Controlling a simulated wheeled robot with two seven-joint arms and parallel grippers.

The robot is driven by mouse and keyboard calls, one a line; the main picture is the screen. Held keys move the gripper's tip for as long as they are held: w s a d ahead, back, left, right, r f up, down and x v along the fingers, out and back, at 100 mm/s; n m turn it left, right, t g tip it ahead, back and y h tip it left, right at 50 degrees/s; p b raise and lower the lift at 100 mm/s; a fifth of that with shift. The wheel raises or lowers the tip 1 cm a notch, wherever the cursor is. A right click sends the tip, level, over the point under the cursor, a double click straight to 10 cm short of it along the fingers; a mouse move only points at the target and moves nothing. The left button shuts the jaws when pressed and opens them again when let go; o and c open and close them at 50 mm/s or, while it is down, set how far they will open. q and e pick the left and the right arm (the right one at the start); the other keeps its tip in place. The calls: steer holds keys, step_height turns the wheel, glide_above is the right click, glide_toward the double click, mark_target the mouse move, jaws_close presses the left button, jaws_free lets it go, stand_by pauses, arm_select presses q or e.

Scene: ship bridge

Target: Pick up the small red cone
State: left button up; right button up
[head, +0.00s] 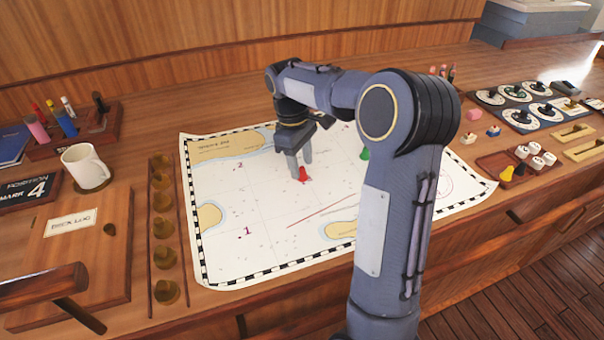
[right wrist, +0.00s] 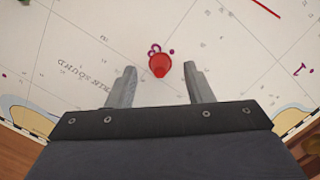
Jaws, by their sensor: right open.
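The small red cone (head: 303,174) stands on the sea chart (head: 232,240) in the head view. In the right wrist view the red cone (right wrist: 160,65) is just beyond the fingertips, about midway between their lines. My right gripper (head: 300,170) is open and empty, pointing down over the chart close to the cone. Its two fingers (right wrist: 158,72) are spread apart in the right wrist view. My left gripper is not in view.
A green piece (head: 364,154) stands on the chart, partly behind my right arm. Left are brass weights (head: 163,228), a white mug (head: 86,163) and a log box (head: 85,240). Right are a tray (head: 493,164) with pieces and a dial panel (head: 522,105). The chart's near left part is clear.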

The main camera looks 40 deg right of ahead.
step_height(320, 180, down, 2)
steer(key=shift+s+f, duration=0.1)
steer(key=shift+s, duration=0.05)
jaws_close()
stand_by(0.3)
